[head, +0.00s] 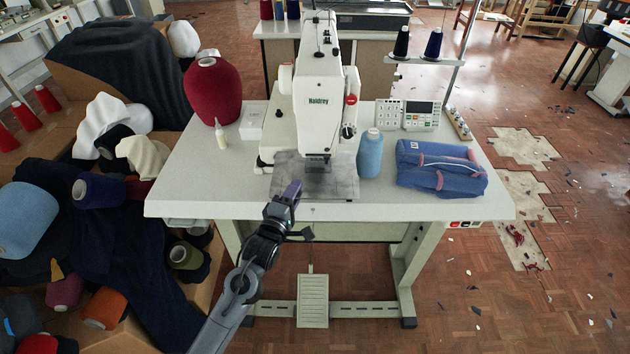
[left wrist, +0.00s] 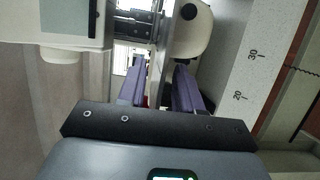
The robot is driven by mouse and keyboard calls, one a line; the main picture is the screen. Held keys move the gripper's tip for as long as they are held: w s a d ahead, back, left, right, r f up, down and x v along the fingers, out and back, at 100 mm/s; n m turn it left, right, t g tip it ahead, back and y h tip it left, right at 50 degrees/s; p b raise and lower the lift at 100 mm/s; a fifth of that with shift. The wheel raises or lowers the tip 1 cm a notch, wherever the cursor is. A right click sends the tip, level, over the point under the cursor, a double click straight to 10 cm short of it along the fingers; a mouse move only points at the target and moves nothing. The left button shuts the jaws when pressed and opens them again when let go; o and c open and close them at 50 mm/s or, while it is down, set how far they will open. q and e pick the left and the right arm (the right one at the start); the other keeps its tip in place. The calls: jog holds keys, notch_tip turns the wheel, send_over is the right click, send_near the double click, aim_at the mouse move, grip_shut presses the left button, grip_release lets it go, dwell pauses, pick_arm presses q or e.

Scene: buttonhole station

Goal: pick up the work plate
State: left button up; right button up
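The work plate (head: 342,186) is a flat, grey, mottled rectangle on the white table, under the head of the white sewing machine (head: 318,100). My left gripper (head: 292,190) has purple fingers and is at the plate's front edge, left of its middle, covering a small part of it. In the left wrist view the two fingers of my left gripper (left wrist: 159,90) stand apart with a gap between them. I cannot tell whether the plate's edge lies between them or whether they touch it. My right gripper is not in view.
The table's front left is clear.

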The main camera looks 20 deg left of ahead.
pick_arm(q)
jog(key=shift+w, duration=0.6)
grip_shut()
dwell(1.0)
jog(key=shift+s+r, duration=0.1)
jog(key=shift+r, duration=0.1)
